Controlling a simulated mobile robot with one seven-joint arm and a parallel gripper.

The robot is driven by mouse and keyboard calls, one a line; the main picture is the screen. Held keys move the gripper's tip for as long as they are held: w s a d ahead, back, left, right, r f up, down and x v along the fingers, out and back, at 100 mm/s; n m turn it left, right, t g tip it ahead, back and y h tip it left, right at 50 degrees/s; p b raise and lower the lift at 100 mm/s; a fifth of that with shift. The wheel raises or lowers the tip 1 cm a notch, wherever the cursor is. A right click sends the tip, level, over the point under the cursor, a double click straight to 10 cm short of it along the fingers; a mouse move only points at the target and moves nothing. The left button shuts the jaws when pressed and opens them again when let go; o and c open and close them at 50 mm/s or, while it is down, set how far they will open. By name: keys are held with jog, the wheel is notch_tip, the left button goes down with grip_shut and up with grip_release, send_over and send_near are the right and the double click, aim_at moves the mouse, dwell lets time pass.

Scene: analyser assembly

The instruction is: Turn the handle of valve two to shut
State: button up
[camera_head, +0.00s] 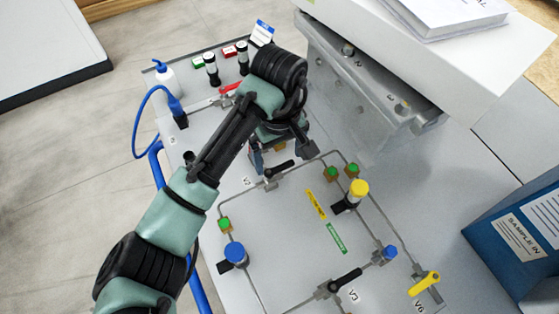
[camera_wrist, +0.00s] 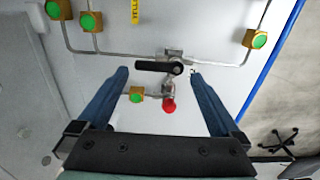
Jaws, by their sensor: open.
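Valve two sits on the grey panel, on a pipe; its small label (camera_head: 247,181) is hard to read. Its black lever handle (camera_head: 281,168) lies roughly along the pipe; it also shows in the wrist view (camera_wrist: 153,66), pointing left from the valve body (camera_wrist: 174,57). My gripper (camera_head: 277,157) is over this valve. In the wrist view my gripper (camera_wrist: 159,74) is open, with one blue finger on each side of the handle and valve. The fingers look apart from the handle; their height above the panel is hard to tell.
A red knob (camera_wrist: 169,105) and green-capped fittings (camera_wrist: 137,94) are close to the valve. A yellow-capped post (camera_head: 358,189), blue knob (camera_head: 236,253) and V3 handle (camera_head: 346,279) stand nearby. A grey bracket (camera_head: 365,85) rises behind. A blue box (camera_head: 515,235) is at right.

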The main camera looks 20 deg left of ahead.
aim_at(279, 169)
jog(key=shift+f, duration=1.35)
jog(key=shift+r, duration=0.1)
jog(key=c, duration=1)
